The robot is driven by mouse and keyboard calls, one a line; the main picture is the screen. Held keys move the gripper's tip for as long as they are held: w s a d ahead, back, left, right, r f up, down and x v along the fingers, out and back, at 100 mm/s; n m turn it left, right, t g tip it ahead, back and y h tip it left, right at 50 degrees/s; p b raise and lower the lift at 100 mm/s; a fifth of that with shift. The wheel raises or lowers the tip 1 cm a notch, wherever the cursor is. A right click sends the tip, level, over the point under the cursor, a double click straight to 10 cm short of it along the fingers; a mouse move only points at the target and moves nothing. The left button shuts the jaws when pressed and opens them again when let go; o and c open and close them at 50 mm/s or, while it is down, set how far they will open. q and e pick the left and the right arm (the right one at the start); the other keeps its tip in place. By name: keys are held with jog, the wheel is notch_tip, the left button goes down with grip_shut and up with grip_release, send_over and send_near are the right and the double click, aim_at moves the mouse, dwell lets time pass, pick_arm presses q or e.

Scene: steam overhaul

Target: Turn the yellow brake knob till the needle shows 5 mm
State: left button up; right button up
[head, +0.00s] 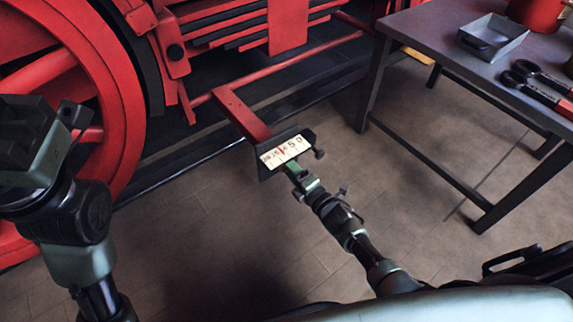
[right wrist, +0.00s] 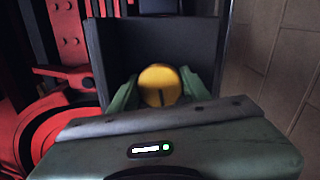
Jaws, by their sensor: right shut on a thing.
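The brake gauge (head: 270,160) is a dark box with a pale scale plate, at the end of a red bracket. Its red needle (head: 282,150) stands on the higher side of the 5, about where the 10 would be; the exact reading is too small to tell. The yellow brake knob (right wrist: 160,78) is round with a dark slot, in front of a dark panel in the right wrist view. My right gripper (head: 292,170) is shut on it, one green finger on each side. The knob is hidden in the head view. My left gripper (head: 48,112) is at the left, away from the gauge; its jaws are unclear.
A red spoked wheel (head: 122,100) and locomotive frame fill the back left. The red bracket (head: 240,115) reaches out to the gauge. The floor between is clear.

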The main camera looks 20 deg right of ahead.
jog(key=shift+f, duration=0.1)
dwell(0.4)
jog(key=o, duration=1.2)
jog(key=shift+o, duration=0.7)
